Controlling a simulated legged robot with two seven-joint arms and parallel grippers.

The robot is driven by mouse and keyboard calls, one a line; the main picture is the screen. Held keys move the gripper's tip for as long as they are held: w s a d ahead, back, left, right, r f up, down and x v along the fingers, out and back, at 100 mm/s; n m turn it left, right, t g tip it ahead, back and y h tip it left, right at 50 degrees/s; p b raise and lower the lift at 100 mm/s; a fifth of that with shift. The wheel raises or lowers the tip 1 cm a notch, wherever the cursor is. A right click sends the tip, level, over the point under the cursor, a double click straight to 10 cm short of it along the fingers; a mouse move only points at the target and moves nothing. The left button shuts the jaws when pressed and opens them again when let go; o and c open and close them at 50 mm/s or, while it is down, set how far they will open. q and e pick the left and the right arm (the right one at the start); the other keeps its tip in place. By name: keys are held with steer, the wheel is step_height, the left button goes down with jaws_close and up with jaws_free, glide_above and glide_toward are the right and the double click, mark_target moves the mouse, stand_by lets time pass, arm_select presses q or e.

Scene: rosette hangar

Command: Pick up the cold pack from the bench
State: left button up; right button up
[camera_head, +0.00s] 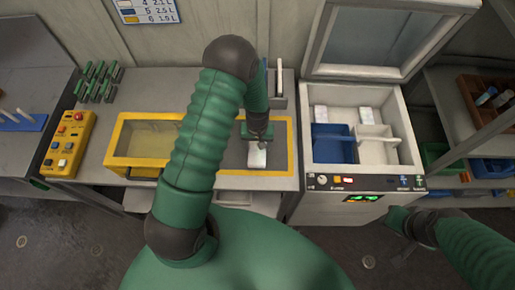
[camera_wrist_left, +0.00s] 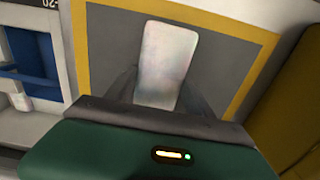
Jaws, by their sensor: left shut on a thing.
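The cold pack (camera_head: 257,156) is a small pale, silvery block at the yellow-bordered grey area of the bench (camera_head: 277,171). My left gripper (camera_head: 257,145) reaches down over it from above and is shut on it. In the left wrist view the cold pack (camera_wrist_left: 167,65) stands out between the dark fingers of my left gripper (camera_wrist_left: 165,92), against the grey area with its yellow border. I cannot tell whether the pack still touches the bench. My right arm shows at the lower right, with its gripper (camera_head: 400,222) low in front of the cooler; its finger state is unclear.
An open chest cooler (camera_head: 405,150) stands right of the bench, its lid raised. It holds a blue bin (camera_head: 333,150) and pale packs (camera_head: 368,115). A yellow control box (camera_head: 70,143) and a yellow-framed clear-topped case (camera_head: 118,140) are at left. Shelves stand at far right.

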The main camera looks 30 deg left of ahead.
arm_select(q)
steer(key=shift+a, duration=0.15)
steer(key=c, duration=0.7)
steer(key=shift+c, duration=0.3)
steer(key=shift+r, duration=0.1)
